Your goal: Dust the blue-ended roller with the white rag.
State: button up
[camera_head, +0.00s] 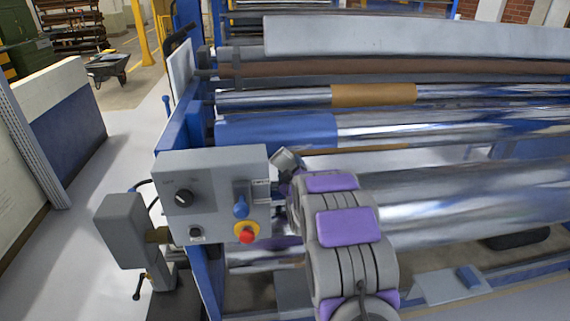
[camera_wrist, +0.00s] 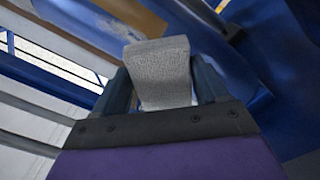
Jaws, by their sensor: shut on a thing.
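The blue-ended roller (camera_head: 277,132) lies across the machine in the head view, its left end blue and the rest shiny metal. My gripper (camera_head: 290,166) is just below and in front of the blue end. In the wrist view my gripper (camera_wrist: 163,85) is shut on the white rag (camera_wrist: 160,68), which looks like a pale grey folded block between the dark fingers. The rag's tip also shows in the head view (camera_head: 283,157). I cannot tell whether the rag touches the roller. My arm hides part of the machine below.
A grey control box (camera_head: 211,190) with a red button (camera_head: 247,236) stands left of my arm. Other rollers lie parallel, one with an orange-brown band (camera_head: 373,94) behind and a large metal one (camera_head: 470,200) in front. Blue frame (camera_head: 190,110) bounds the left.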

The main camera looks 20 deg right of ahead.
jog(key=shift+w+d+r, duration=0.1)
jog(key=shift+d+r, duration=0.05)
jog(key=shift+r, duration=0.05)
jog(key=shift+w+a, duration=0.3)
jog(key=shift+w, duration=1.25)
jog(key=shift+w+d, duration=0.45)
jog(key=shift+w, duration=0.55)
jog(key=shift+w+d, duration=0.1)
jog(key=shift+d, duration=0.1)
jog(key=shift+w+d+f, duration=0.1)
jog(key=shift+w+d, duration=0.1)
jog(key=shift+d, duration=0.05)
jog(key=shift+w+a, duration=0.1)
jog(key=shift+w, duration=0.2)
